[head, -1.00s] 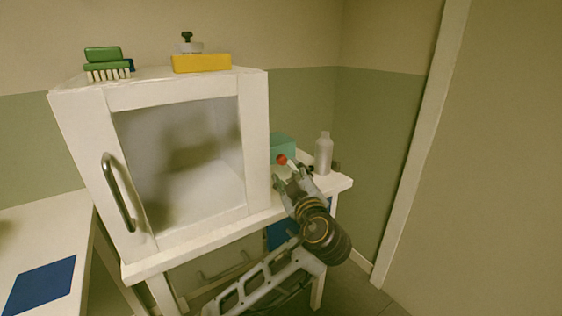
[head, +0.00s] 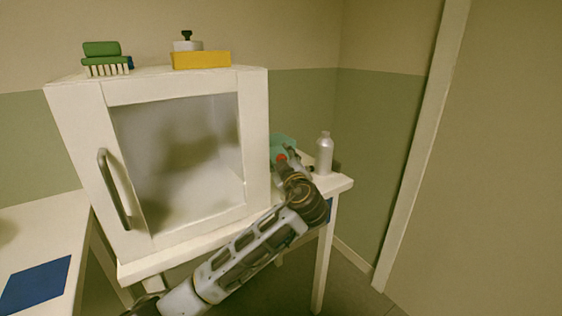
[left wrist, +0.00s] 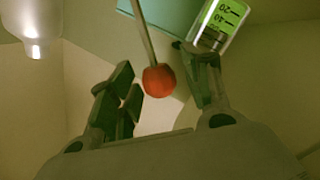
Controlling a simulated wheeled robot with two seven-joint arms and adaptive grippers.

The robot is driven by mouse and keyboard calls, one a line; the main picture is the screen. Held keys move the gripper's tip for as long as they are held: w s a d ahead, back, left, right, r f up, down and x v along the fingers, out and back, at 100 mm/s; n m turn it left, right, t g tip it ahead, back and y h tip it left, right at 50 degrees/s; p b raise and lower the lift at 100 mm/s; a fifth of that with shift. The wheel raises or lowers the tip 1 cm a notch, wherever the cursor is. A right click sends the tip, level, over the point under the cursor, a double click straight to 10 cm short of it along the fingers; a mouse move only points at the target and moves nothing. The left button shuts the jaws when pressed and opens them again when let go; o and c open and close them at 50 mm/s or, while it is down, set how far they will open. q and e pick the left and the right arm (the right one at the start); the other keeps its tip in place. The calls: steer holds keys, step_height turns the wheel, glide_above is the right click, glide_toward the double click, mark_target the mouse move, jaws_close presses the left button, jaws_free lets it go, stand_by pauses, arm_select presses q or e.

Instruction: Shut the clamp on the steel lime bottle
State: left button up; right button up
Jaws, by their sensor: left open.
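A bottle with a lime green body, dark scale marks and a steel-grey neck end (left wrist: 221,16) shows at the top right of the left wrist view, cut by the frame edge. It lies just beyond the right-hand finger; I cannot tell if they touch. I cannot make it out in the head view. My left gripper (head: 287,166) is over the small table right of the cabinet; it also shows in the left wrist view (left wrist: 158,66), open, with nothing clasped. A red ball (left wrist: 159,80) on a thin rod appears between its fingers. My right gripper is out of view.
A teal box (head: 283,142) is behind the gripper. The white cabinet (head: 256,140) with a glass door blocks the left. A wall is behind.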

arm_select(q)
steer(key=shift+w+a, duration=0.1)
steer(key=shift+w, duration=0.05)
steer(key=shift+c, duration=0.5)
jaws_close()
